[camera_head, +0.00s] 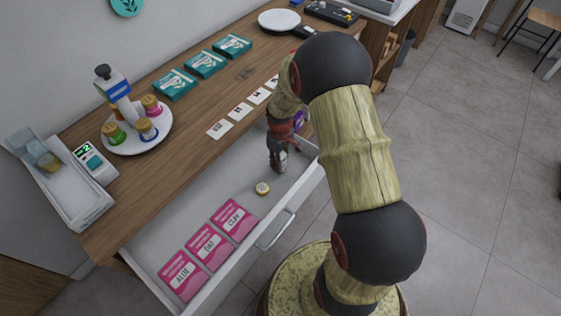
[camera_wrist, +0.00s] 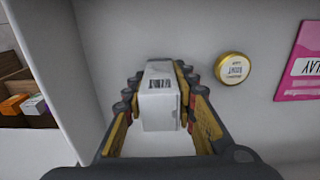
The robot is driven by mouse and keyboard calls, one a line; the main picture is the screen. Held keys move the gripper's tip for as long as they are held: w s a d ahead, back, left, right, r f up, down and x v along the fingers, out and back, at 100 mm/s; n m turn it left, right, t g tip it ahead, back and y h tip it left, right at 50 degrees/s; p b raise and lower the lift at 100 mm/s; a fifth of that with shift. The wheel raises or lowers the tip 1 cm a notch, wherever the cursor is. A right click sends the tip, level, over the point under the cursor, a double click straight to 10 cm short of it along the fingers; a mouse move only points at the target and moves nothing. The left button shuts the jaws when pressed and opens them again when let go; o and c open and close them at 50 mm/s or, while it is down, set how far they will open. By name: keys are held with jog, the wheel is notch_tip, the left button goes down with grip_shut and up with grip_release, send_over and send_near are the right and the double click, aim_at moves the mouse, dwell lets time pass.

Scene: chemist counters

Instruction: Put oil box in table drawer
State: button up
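The table drawer (camera_head: 215,172) is pulled open below the counter's front edge. My gripper (camera_head: 279,163) reaches down into its far right part. In the wrist view my gripper (camera_wrist: 160,80) has its fingers on either side of a white box with a barcode (camera_wrist: 160,108), and they appear shut on it. This seems to be the oil box, but no name is readable. The box is low over or on the drawer floor; I cannot tell if it touches. It shows small below my gripper in the head view.
The drawer also holds a round gold-lidded tin (camera_head: 262,188) and pink packets (camera_head: 208,247). The drawer handle (camera_head: 276,231) juts forward.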

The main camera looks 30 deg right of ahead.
jog(key=o, duration=0.4)
jog(key=shift+r, duration=0.1)
notch_tip(320, 180, up, 12)
jog(key=p, duration=0.4)
jog(key=s+a+r+m+t, duration=0.15)
jog(key=a+r, duration=0.25)
jog(key=r, duration=0.5)
jog(key=s+a+r+t, duration=0.1)
jog(key=s+a+r, duration=0.2)
jog(key=r, duration=0.6)
jog(key=s+a+r+t, duration=0.1)
jog(key=s+a+r, duration=0.1)
jog(key=s, duration=0.3)
jog(key=s+a+r+m+t, duration=0.1)
jog(key=s+a+r, duration=0.1)
jog(key=s+r, duration=0.2)
jog(key=s+a+r+m+t, duration=0.1)
jog(key=s+a+r, duration=0.2)
jog(key=s, duration=0.3)
jog(key=shift+s+a+r+m, duration=0.1)
jog(key=shift+s+r+m, duration=0.15)
jog(key=shift+s+r, duration=0.25)
jog(key=shift+w+r, duration=0.1)
